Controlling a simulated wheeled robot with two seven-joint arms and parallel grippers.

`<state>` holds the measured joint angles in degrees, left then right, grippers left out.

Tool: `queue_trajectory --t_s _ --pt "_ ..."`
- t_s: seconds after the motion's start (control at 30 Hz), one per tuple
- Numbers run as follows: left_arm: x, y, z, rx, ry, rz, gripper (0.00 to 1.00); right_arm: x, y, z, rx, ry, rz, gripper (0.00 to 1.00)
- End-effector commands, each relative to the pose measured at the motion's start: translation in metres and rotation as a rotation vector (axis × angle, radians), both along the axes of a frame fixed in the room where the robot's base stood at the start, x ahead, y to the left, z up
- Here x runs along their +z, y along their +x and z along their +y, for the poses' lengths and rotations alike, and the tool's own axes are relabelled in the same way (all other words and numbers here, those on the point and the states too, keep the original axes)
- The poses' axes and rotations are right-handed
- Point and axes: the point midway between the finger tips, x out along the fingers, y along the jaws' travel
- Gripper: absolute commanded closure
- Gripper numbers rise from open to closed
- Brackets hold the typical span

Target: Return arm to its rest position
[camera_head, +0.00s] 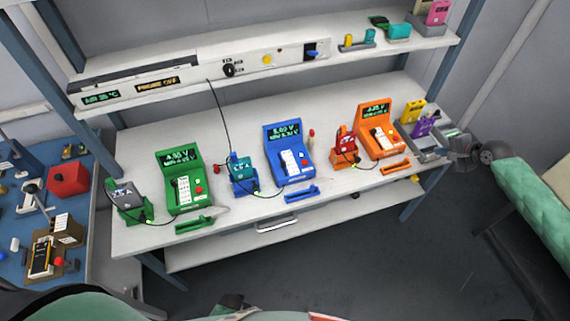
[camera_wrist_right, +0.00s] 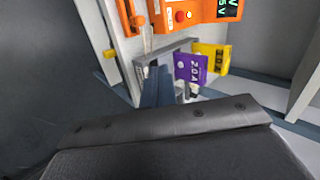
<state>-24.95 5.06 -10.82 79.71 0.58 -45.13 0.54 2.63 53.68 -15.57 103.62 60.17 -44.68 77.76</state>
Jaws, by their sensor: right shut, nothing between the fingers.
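My right gripper (camera_head: 456,146) is at the right end of the bench, close beside the grey tray there. It is shut with nothing in it, and its fingertips are small and hard to make out. My right arm (camera_head: 535,195) reaches in from the right edge with a green sleeve. In the right wrist view my dark wrist housing fills the lower part. Beyond it are a purple cell holder (camera_wrist_right: 190,69) and a yellow one (camera_wrist_right: 211,58). My left gripper cannot be made out in the head view.
The bench (camera_head: 130,237) carries a green tester (camera_head: 178,166), a blue tester (camera_head: 284,144) and an orange tester (camera_head: 377,122). A shelf (camera_head: 205,77) runs above it. A blue side table (camera_head: 22,240) stands at left. Open floor (camera_head: 400,270) lies in front.

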Motion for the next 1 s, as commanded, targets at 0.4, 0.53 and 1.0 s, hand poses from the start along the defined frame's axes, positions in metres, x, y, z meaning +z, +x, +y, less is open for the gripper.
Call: queue_trajectory --t_s 0.4,0.53,1.0 --pt "-0.001 0.0 0.0 0.0 0.0 0.0 0.64 -0.058 0.018 -0.082 0.522 -0.829 -0.193 1.0" --pt "-0.009 0.0 0.0 0.0 0.0 0.0 0.64 -0.122 0.006 -0.087 0.708 -1.056 -0.173 1.0" --pt "-0.038 0.001 0.0 0.0 0.0 0.0 0.64 -0.367 -0.117 -0.006 1.061 -1.244 0.008 1.0"
